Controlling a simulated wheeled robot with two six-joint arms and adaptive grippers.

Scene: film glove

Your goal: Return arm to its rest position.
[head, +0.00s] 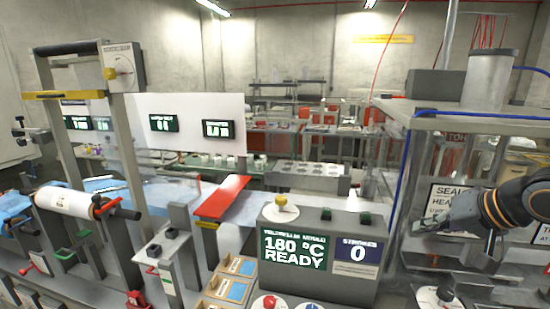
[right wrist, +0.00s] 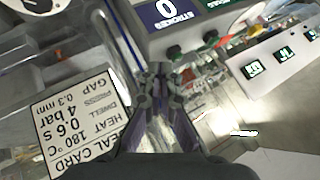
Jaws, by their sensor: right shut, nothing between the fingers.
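My right arm (head: 505,205) comes in from the right edge of the head view. Its right gripper (head: 418,226) points left, in front of the seal card on the clear-walled stand. In the right wrist view the right gripper (right wrist: 160,80) has its fingers together with nothing between them. The seal card (right wrist: 75,118) lies to the left of the fingers there, and the control box (right wrist: 190,28) is ahead of them. My left gripper and arm are not in view.
The grey control box (head: 320,250) reads 180 °C READY and 0. A film roll (head: 72,202) is at the far left. A metal canister (head: 489,80) stands on the right-hand stand. A dial (head: 437,298) sits below my gripper.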

